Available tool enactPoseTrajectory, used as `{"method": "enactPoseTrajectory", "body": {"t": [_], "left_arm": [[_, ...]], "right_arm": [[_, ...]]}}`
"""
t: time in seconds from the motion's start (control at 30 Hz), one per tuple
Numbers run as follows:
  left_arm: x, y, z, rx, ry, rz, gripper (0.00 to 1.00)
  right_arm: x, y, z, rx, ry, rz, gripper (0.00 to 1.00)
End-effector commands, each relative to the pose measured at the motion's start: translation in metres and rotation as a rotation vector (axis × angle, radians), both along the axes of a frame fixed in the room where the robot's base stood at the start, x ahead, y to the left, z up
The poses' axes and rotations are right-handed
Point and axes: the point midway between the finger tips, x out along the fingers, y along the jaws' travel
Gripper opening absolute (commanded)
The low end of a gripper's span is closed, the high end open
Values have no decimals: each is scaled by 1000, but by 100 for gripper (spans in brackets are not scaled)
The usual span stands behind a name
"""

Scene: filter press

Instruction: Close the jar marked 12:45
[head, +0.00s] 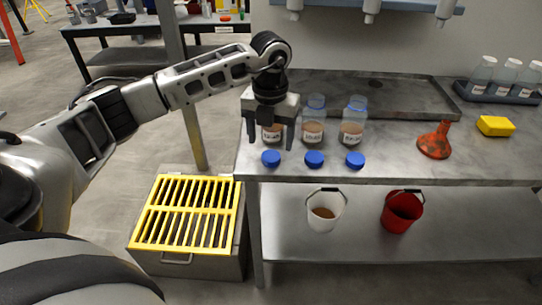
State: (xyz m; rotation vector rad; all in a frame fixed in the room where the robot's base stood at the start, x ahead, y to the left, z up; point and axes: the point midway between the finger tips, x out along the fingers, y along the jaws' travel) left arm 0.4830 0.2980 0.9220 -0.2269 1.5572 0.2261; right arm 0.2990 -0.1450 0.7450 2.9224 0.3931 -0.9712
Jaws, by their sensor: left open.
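Three clear jars with brown contents and white labels stand in a row near the front of the metal bench: a left jar (272,138), a middle jar (313,127) and a right jar (353,124). The label print is too small to read surely, so I cannot tell which is marked 12:45. A blue lid lies in front of each jar: left lid (271,158), middle lid (314,159), right lid (355,160). My left gripper (270,145) is open, pointing down, and hides the top of the left jar. I cannot tell whether it touches it. My right gripper is not in view.
A grey tray (420,95) lies behind the jars. An orange stained funnel (435,142), yellow block (495,126) and rack of bottles (498,94) are to the right. White (324,214) and red (400,212) buckets stand on the lower shelf. A yellow grate (187,212) is at left.

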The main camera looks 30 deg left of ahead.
Motion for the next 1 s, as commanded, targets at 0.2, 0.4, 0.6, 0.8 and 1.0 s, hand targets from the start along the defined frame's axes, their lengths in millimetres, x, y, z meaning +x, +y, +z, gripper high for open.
{"method": "enactPoseTrajectory", "body": {"t": [0.2,0.4,0.6,0.8,1.0], "left_arm": [[1,0,-32,-1,6,1,68],[2,0,-49,0,3,-1,68],[2,0,-49,-1,2,-1,68],[2,0,-49,0,2,0,45],[2,0,-49,0,1,0,20]], "right_arm": [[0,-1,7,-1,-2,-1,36],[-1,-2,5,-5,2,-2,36],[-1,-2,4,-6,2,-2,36],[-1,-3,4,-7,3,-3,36],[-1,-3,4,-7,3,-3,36]]}}
